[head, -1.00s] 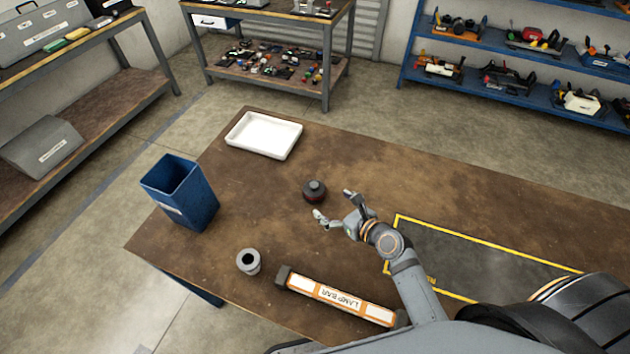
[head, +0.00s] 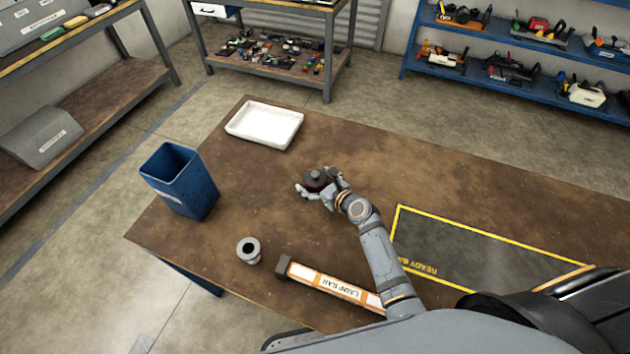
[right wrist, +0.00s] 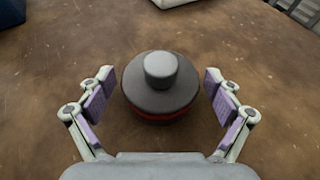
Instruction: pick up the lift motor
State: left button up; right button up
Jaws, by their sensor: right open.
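The lift motor (head: 315,179) appears to be the dark round part with a red band and a short grey stub on top. It stands upright on the brown workbench (head: 240,200). In the right wrist view the motor (right wrist: 160,88) sits between the spread fingers of my right gripper (right wrist: 160,105). A gap shows on both sides, so the fingers do not touch it. In the head view my right gripper (head: 318,189) is open around the motor. My left gripper is not in view.
A white tray (head: 265,143) lies behind the motor to the left. A blue bin (head: 182,190) stands at the left edge. A grey ring-shaped part (head: 249,251) and the lamp bar (head: 325,283) lie in front. A yellow-outlined dark area (head: 470,250) is to the right.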

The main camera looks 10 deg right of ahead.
aim_at(315, 174)
jog(key=c, duration=1.8)
jog(key=shift+r, duration=0.1)
jog(key=shift+r, duration=0.35)
notch_tip(315, 174, up, 2)
jog(key=shift+w+r+p, duration=0.1)
jog(key=shift+r+p, duration=0.05)
jog(key=shift+p, duration=0.6)
jog(key=s+d+r, duration=0.1)
jog(key=d+r, duration=0.2)
jog(key=d, duration=0.1)
jog(key=s+d+r+p, duration=0.1)
jog(key=s+d+r, duration=0.1)
jog(key=d, duration=0.3)
jog(key=s+d+r, duration=0.1)
jog(key=d+r, duration=0.3)
jog(key=r, duration=0.1)
jog(key=shift+s+d+p, duration=0.15)
jog(key=shift+s+p, duration=0.15)
